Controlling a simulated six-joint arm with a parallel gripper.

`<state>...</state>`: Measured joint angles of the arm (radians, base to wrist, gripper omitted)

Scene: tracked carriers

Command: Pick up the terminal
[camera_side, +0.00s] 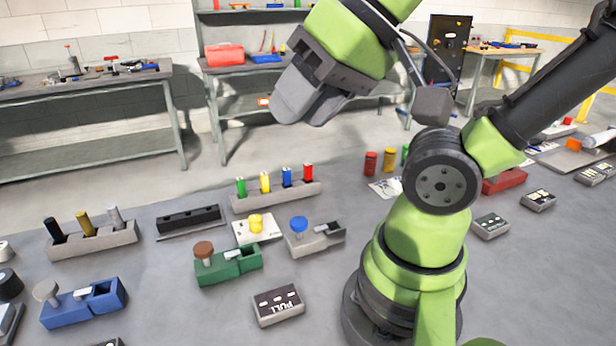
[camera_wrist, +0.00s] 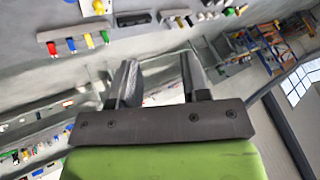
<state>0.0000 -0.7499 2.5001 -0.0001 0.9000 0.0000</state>
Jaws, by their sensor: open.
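My gripper (camera_side: 305,104) is raised high above the far side of the bench, open and empty. The wrist view shows its two fingers (camera_wrist: 158,66) apart with nothing between them. I cannot tell which object is the terminal. A grey rack (camera_side: 290,198) holds upright green (camera_side: 241,187), yellow (camera_side: 265,183), blue (camera_side: 287,177) and red (camera_side: 308,173) pieces, below my gripper in the side view. The same rack shows at the upper left of the wrist view (camera_wrist: 68,30). A second grey rack (camera_side: 112,242) at left holds black, yellow and grey pieces.
Knobbed fixtures in green (camera_side: 232,266), grey (camera_side: 325,240) and blue (camera_side: 72,311) stand nearer the front. A black slotted block (camera_side: 188,221), a yellow-knobbed white plate (camera_side: 270,234) and a PULL block (camera_side: 278,306) lie among them.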

